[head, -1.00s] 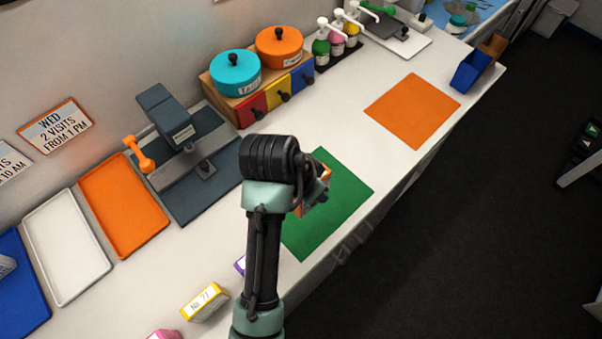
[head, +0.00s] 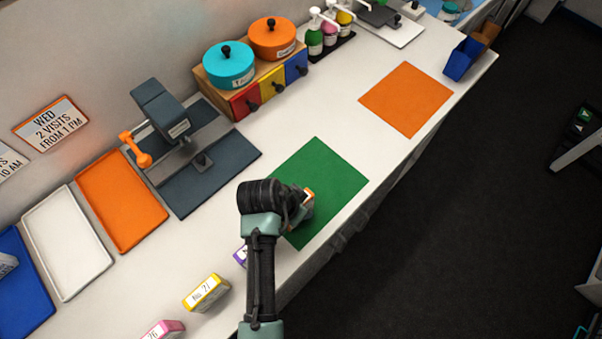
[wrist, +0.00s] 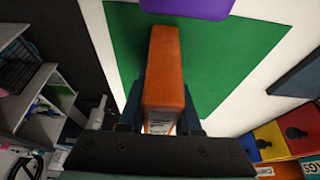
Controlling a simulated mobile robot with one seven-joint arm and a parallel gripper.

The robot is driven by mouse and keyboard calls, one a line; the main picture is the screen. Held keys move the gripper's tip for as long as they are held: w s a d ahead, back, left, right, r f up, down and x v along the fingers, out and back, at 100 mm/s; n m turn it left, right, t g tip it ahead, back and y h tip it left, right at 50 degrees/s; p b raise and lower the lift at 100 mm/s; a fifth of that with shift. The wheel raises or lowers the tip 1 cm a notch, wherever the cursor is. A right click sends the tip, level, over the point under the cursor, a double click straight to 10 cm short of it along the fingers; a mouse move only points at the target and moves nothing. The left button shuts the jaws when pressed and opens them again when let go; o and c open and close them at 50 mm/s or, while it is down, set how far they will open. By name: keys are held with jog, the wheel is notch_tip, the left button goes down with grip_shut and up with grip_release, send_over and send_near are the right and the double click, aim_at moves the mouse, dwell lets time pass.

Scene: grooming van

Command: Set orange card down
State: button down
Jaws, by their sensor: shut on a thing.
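The orange card (wrist: 164,75) is a thick orange block with a white printed label, held between the two fingers of my gripper (wrist: 163,100) in the wrist view. The green mat (wrist: 215,60) lies beneath it. In the head view, my gripper (head: 300,208) is over the near left part of the green mat (head: 330,180), and only a small bit of the orange card (head: 309,194) shows past the wrist. I cannot tell whether the card touches the mat. A purple card (wrist: 187,8) lies at the mat's edge in the wrist view.
Yellow (head: 206,292) and pink (head: 163,330) cards stand at the front left. An orange mat (head: 405,98) lies clear farther right. A grey press (head: 175,130), drawers (head: 262,95) with pots, and an orange tray (head: 120,205) line the wall. The counter's front edge is close.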

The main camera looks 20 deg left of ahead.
jog(key=shift+f, duration=0.15)
jog(key=c, duration=0.6)
grip_release()
